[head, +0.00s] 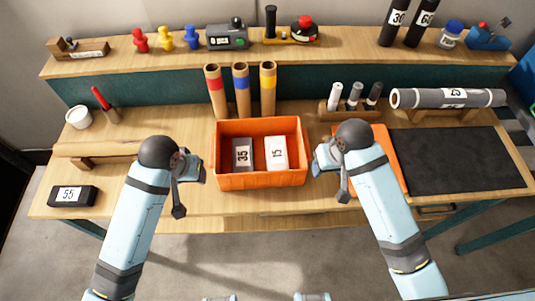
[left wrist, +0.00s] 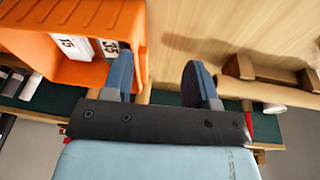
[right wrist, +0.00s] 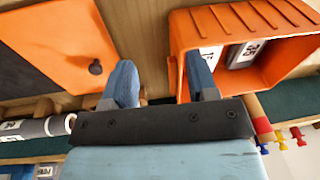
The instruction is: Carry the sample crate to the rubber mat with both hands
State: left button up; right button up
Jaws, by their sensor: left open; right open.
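The sample crate (head: 262,180) is an open orange box near the table's front edge, holding a grey block marked 35 (head: 242,153) and a white block marked 15 (head: 276,152). The black rubber mat (head: 455,160) lies flat at the right. My left gripper (head: 195,168) is open at the crate's left side; in the left wrist view (left wrist: 160,82) the crate wall appears between its fingers. My right gripper (head: 322,160) is open at the right side; in the right wrist view (right wrist: 162,82) the wall also appears between its fingers. Wall contact cannot be told.
Upright tubes (head: 240,90) stand behind the crate. A grey roll (head: 448,98) lies behind the mat. A black block marked 55 (head: 72,195) sits at front left.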

pick_arm(q)
notch_tip(320, 180, up, 3)
jog(key=n+y, duration=0.1)
send_over(213, 148)
jog(key=s, duration=0.2)
pick_arm(e)
notch_tip(213, 148, up, 4)
jog(key=g+h, duration=0.1)
send_over(306, 144)
pick_arm(q)
jog(key=shift+d+r+g, duration=0.1)
jog(key=shift+r+g, duration=0.2)
pick_arm(e)
jog(key=shift+a+r+m, duration=0.1)
jog(key=shift+r+m, duration=0.3)
jog(key=shift+r, duration=0.05)
pick_arm(q)
jog(key=f, duration=0.4)
jog(key=w+f, duration=0.1)
jog(key=f, duration=0.4)
jog(key=w+f, duration=0.1)
jog(key=f, duration=0.3)
jog(key=shift+f, duration=0.4)
pick_arm(e)
notch_tip(306, 144, down, 14)
jog(key=shift+r, duration=0.1)
pick_arm(q)
jog(key=shift+c, duration=0.4)
pick_arm(e)
jog(key=shift+c, duration=0.4)
